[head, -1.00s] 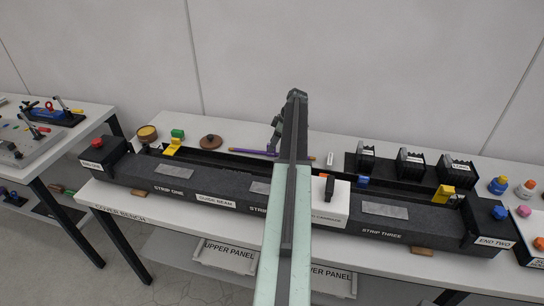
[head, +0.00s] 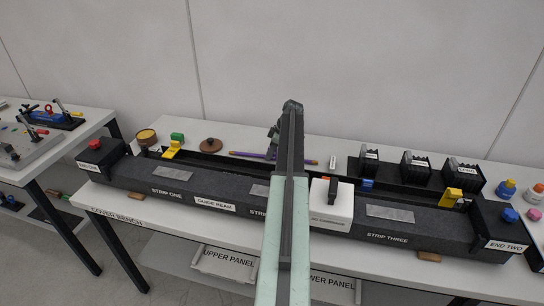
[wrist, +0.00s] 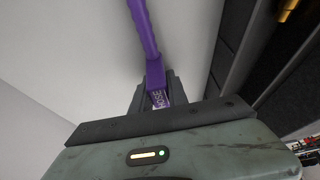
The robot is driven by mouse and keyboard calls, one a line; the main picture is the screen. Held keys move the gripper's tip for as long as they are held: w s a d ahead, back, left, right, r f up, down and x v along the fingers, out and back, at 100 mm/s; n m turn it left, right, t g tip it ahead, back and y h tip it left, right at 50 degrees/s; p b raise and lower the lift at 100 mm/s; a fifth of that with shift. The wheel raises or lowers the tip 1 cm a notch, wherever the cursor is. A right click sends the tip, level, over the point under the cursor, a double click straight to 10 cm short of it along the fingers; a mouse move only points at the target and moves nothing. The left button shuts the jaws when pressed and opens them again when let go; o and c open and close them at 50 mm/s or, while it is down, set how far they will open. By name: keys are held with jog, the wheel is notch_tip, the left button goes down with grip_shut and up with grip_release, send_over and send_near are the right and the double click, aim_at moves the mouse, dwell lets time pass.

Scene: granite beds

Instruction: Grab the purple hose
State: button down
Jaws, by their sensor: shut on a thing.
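The purple hose (head: 248,154) lies lengthwise at the back of the bench, behind the black guide beam, with its middle hidden by my arm in the head view. In the wrist view the hose (wrist: 145,30) runs from the top edge down to my gripper (wrist: 156,98). My gripper is shut on the hose at a purple block with a white label, of which "HOSE" can be read. In the head view my gripper (head: 273,143) is partly hidden behind my arm, and whether the hose is clear of the bench top cannot be told.
The long black guide beam (head: 215,203) runs along the bench front, with a white carriage (head: 330,204) on it. A brown knobbed lid (head: 211,145) lies left of the hose. Black racks (head: 415,165) stand to the right. A wall is close behind.

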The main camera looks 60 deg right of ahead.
notch_tip(320, 180, up, 10)
jog(key=p, duration=1)
jog(key=shift+r, duration=0.15)
